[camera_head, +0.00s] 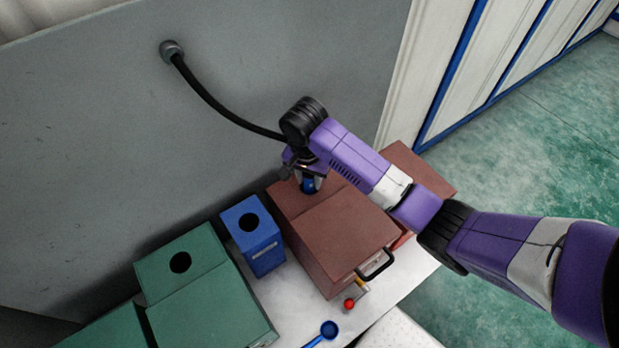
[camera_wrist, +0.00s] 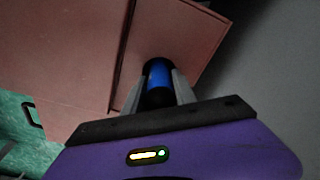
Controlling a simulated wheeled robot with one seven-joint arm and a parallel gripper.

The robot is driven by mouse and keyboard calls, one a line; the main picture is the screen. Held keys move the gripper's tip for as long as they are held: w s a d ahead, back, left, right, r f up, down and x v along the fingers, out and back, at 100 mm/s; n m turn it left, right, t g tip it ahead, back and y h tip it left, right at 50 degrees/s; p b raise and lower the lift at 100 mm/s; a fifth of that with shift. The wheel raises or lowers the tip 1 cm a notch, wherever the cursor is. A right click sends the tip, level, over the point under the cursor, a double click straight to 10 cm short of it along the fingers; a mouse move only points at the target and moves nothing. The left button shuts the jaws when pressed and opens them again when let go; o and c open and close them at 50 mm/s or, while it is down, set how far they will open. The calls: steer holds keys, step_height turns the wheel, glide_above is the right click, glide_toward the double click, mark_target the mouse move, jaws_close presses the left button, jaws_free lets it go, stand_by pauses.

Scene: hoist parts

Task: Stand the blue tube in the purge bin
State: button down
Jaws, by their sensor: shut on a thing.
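The blue tube (camera_wrist: 159,74) is between the two grey fingers of my gripper (camera_wrist: 158,88) in the wrist view, with dark areas at both ends of its blue part. In the head view the tube (camera_head: 308,186) shows as a small blue patch under my gripper (camera_head: 309,182), at the back part of a brown-red box (camera_head: 345,232). I cannot tell whether its lower end is inside an opening there or above it. A blue bin (camera_head: 262,245) with a round dark hole stands left of the brown-red box. I cannot tell which container is the purge bin.
A green box (camera_head: 200,290) with a round hole stands at the left. A black hose (camera_head: 215,103) runs from the grey wall behind my gripper. A blue spoon-like piece (camera_head: 328,330) and a red knob (camera_head: 349,303) are at the front. Some white tabletop (camera_head: 300,300) is bare.

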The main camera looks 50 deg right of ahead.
steer(key=shift+r+p, duration=3)
steer(key=shift+p, duration=0.05)
steer(key=shift+r, duration=4)
